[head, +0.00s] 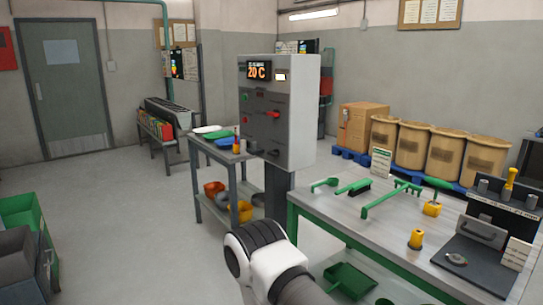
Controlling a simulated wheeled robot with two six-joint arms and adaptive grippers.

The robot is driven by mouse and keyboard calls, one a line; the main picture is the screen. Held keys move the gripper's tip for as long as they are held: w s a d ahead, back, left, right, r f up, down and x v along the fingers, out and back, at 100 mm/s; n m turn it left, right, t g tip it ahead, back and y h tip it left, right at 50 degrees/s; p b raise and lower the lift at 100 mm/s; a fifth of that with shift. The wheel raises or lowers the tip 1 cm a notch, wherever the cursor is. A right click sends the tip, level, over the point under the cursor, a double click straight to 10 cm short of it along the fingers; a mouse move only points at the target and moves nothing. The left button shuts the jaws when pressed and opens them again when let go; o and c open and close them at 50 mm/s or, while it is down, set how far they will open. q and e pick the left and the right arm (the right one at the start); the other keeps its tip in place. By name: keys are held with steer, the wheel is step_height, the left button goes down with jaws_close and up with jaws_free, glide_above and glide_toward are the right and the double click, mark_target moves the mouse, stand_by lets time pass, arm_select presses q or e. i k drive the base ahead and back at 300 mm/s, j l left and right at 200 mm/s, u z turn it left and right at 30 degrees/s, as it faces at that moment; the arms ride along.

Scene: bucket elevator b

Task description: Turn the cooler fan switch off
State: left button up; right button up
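A grey control cabinet (303,105) stands on a dark post near the middle of the head view. Its front has a lit orange display (259,72) reading 20 C and a small pale lit panel beside it. Below are a green button (245,97), a red handle (272,114) and a dark handle lower down. The labels are too small to read, so I cannot tell which control is the cooler fan switch or its position. A white and black link of my own arm shows at the bottom centre, well in front of the cabinet. Neither gripper shows.
A steel workbench (345,212) with green tools and a yellow-topped item fills the right front. A shelf table (245,156) with trays and buckets stands left of the cabinet post. Green bins (20,215) are at far left. Open floor (130,230) lies between.

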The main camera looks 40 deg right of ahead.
mark_target(276, 154)
steer(key=z, duration=0.7)
